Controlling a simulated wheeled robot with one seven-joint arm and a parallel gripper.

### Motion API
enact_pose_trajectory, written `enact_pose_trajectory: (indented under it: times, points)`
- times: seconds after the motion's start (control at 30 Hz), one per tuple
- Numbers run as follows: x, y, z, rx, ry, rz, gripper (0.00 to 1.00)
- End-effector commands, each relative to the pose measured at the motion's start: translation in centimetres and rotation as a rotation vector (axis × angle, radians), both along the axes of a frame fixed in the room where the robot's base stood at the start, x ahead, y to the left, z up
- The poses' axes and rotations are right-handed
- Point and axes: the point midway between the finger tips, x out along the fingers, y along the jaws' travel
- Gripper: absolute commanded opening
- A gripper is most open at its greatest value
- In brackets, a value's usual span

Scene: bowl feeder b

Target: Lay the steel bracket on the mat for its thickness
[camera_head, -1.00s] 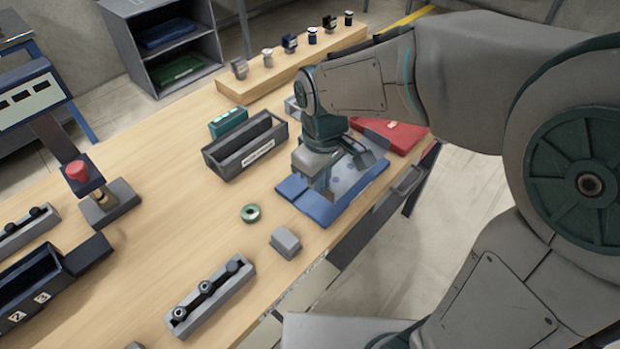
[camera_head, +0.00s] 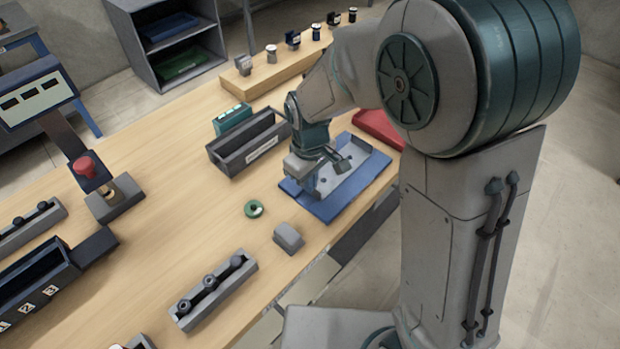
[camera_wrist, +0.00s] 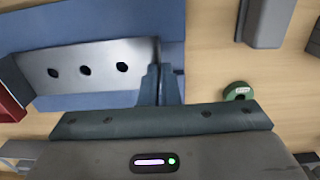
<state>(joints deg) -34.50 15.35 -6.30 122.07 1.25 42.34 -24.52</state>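The steel bracket (camera_wrist: 95,70) is a bright grey plate with several dark holes, lying flat or nearly so over the blue mat (camera_wrist: 95,101) in the wrist view. In the head view the bracket (camera_head: 346,176) is on the right part of the blue mat (camera_head: 333,209), partly behind my gripper. My gripper (camera_head: 312,188) points down at the mat's left part. In the wrist view its fingers (camera_wrist: 161,82) are close together around the bracket's right edge, which looks like a thin upturned flange. Whether the plate fully touches the mat is hard to tell.
A green ring (camera_head: 254,209) and a grey block (camera_head: 288,237) lie left of and in front of the mat. A dark open tray (camera_head: 247,148) stands behind left, and a red tray (camera_head: 380,127) behind right. Bare table (camera_head: 180,190) lies further left.

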Motion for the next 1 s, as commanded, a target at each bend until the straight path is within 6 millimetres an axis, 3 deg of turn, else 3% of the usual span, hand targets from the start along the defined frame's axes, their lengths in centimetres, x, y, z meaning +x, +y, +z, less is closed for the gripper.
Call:
enact_pose_trajectory:
  times: [0.2, 0.3, 0.67, 0.77, 1.0]
  points:
    - [0.0, 0.0, -0.4, 0.000, -0.001, 0.000, 0.00]
    - [0.0, 0.0, -0.3, 0.000, 0.000, 0.000, 0.24]
    - [0.0, 0.0, 0.1, 0.000, 0.000, 0.000, 0.24]
    - [0.1, 0.1, 1.2, 0.003, -0.003, 0.001, 0.24]
    - [0.0, 0.1, 6.3, 0.003, -0.006, 0.000, 0.24]
